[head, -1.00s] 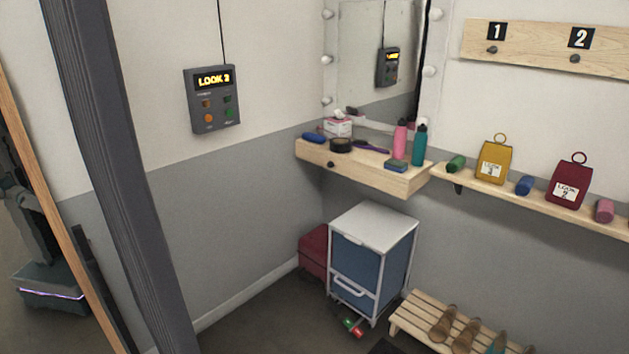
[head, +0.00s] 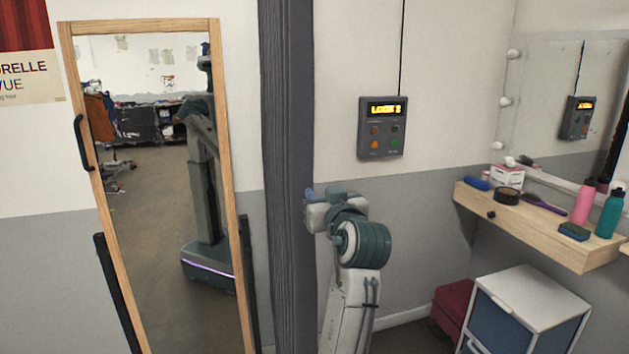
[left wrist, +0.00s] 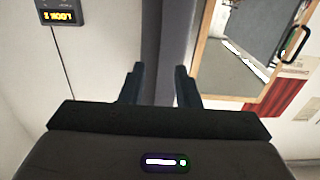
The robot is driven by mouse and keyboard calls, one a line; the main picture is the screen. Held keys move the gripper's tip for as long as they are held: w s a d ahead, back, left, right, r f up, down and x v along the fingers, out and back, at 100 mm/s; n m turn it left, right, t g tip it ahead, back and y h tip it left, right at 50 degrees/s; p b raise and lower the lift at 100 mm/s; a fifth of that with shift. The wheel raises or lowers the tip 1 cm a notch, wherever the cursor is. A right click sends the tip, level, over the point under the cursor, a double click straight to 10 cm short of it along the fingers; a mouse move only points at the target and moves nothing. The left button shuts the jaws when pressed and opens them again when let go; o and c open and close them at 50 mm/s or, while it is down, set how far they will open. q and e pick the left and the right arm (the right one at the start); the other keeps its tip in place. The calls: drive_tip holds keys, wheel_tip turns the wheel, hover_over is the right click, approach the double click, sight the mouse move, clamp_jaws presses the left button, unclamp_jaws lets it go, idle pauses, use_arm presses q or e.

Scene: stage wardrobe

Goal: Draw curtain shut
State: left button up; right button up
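Whether the fingers touch the cloth I cannot tell. My right gripper is in neither view.
A wood-framed standing mirror (head: 225,150) is left of the curtain, reflecting my body. A control box (head: 382,127) with a lit display hangs on the wall. At right are a wooden shelf (head: 560,245) with bottles and a white-topped drawer unit (head: 532,297).

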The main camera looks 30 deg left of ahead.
sight(309, 180)
use_arm(q)
drive_tip(key=p+x, duration=0.3)
drive_tip(key=x, duration=0.5)
drive_tip(key=shift+w+a+r, duration=0.1)
drive_tip(key=shift+w+a, duration=0.05)
drive_tip(key=shift+a, duration=0.05)
drive_tip(key=shift+w+a+p, duration=0.4)
drive_tip(key=shift+w+a, duration=0.1)
drive_tip(key=shift+a, duration=0.05)
drive_tip(key=shift+c, duration=0.4)
drive_tip(key=shift+f, duration=0.2)
clamp_jaws()
